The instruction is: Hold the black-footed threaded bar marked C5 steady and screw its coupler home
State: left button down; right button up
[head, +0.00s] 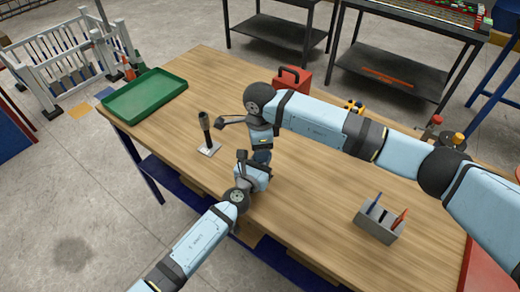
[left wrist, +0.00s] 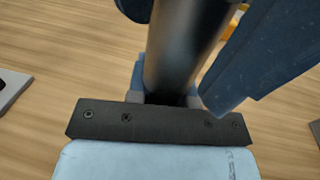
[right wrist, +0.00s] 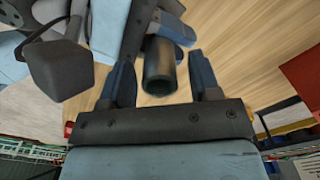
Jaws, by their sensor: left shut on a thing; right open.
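A dark, smooth cylinder (left wrist: 182,50) stands between the fingers of my left gripper (head: 262,163), which is shut on it. In the right wrist view a dark hollow tube end, looking like the coupler (right wrist: 160,66), sits between the spread fingers of my right gripper (head: 262,137). The right gripper is open around it, with gaps visible on both sides. In the head view the two grippers hide the held bar; its black foot and C5 mark are not visible. Another dark upright piece (head: 205,127) stands on a pale plate (head: 209,149) left of the grippers.
A green tray (head: 145,94) lies at the table's far left. A red toolbox (head: 291,78) stands behind my right arm. A grey holder (head: 378,222) with several coloured tools stands at the front right. The wooden table (head: 310,210) is clear between it and the grippers.

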notch_tip(320, 180, up, 3)
jog(key=shift+f, duration=0.15)
jog(key=shift+c, duration=0.4)
jog(key=n, duration=0.2)
jog(key=r+n, duration=0.1)
jog(key=n, duration=0.3)
jog(key=shift+r+n, duration=0.3)
jog(key=shift+r, duration=0.1)
jog(key=n, duration=0.1)
jog(key=r+n, duration=0.1)
jog(key=n, duration=0.1)
jog(key=shift+n, duration=0.3)
jog(key=n, duration=0.3)
jog(key=shift+r+n, duration=0.3)
jog(key=shift+r, duration=0.05)
jog(key=shift+f, duration=4)
